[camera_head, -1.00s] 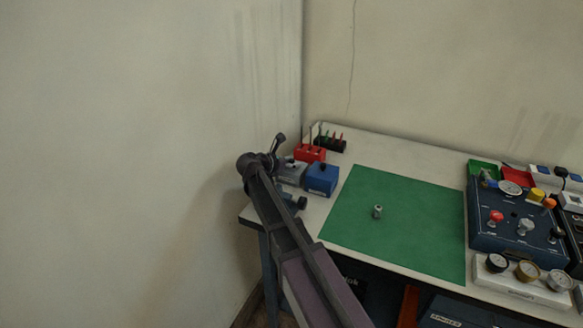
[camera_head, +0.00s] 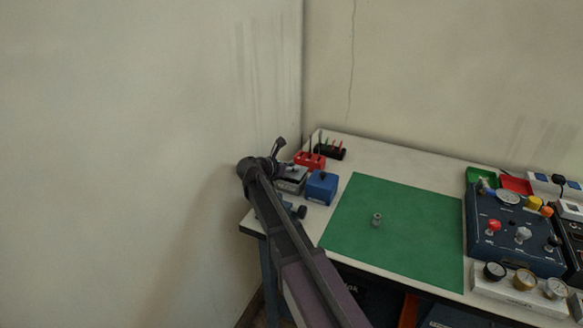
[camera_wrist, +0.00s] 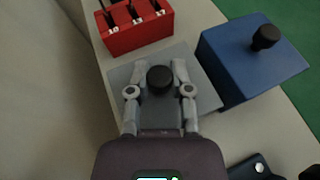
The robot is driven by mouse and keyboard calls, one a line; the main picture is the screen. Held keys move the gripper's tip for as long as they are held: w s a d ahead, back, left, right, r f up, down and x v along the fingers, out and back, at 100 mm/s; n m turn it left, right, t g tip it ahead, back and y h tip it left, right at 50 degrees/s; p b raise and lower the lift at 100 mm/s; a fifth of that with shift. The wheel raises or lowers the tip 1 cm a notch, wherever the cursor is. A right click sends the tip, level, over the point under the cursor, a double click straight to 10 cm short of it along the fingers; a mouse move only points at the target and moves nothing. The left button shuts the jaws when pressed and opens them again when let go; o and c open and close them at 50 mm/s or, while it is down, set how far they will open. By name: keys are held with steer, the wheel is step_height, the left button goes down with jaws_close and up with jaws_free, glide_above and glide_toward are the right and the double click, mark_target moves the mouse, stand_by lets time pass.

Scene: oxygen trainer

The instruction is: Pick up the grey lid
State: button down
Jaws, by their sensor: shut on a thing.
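The grey lid (camera_wrist: 122,76) is a flat grey plate with a round black knob (camera_wrist: 160,79) on top. In the wrist view my gripper (camera_wrist: 160,70) is over it, with one finger on each side of the knob, shut on the knob. The lid is also partly visible in the head view (camera_head: 293,181), beside a blue box and behind my arm. Whether the lid has lifted off what lies under it cannot be told.
A blue box (camera_wrist: 245,65) with a black knob stands close on the right. A red block (camera_wrist: 135,28) with slots stands behind. A green mat (camera_head: 400,235) with a small metal fitting (camera_head: 376,220) lies right. Panels with gauges (camera_head: 515,235) stand further right.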

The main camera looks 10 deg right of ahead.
steer(key=shift+r+p, duration=0.7)
steer(key=shift+r, duration=0.25)
steer(key=s+d+r+p, duration=0.1)
steer(key=s+d, duration=0.2)
steer(key=s, duration=1.2)
steer(key=shift+s+r, duration=0.15)
steer(key=shift+s, duration=0.2)
steer(key=shift+d, duration=0.1)
